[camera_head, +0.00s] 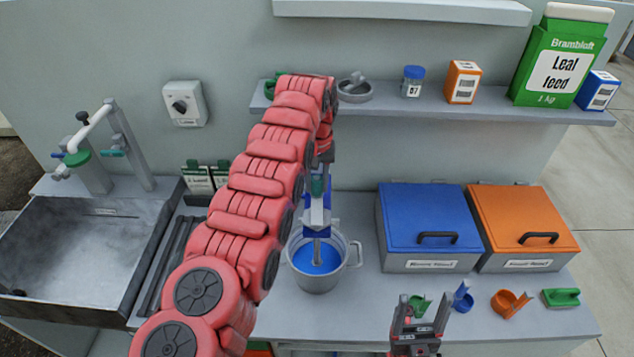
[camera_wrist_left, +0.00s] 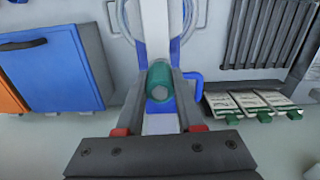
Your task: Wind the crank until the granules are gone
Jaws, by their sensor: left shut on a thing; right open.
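A metal pot (camera_head: 318,281) with side handles holds blue liquid (camera_head: 318,258). A blue and grey stirrer (camera_head: 316,218) stands over it with its shaft down in the liquid. The stirrer's green crank knob (camera_wrist_left: 159,80) sits between the fingers of my left gripper (camera_wrist_left: 158,98), which is shut on it. In the head view my left arm covers most of the crank. I cannot make out any granules; part of the pot's inside is hidden. My right gripper (camera_head: 416,312) is open and empty at the front edge of the bench, right of the pot.
A blue bin (camera_head: 427,215) and an orange bin (camera_head: 520,215) stand right of the pot, with small coloured scoops (camera_head: 510,303) in front. A sink (camera_head: 75,250) is at left. A shelf (camera_head: 400,106) with a leaf feed carton (camera_head: 558,62) runs above.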

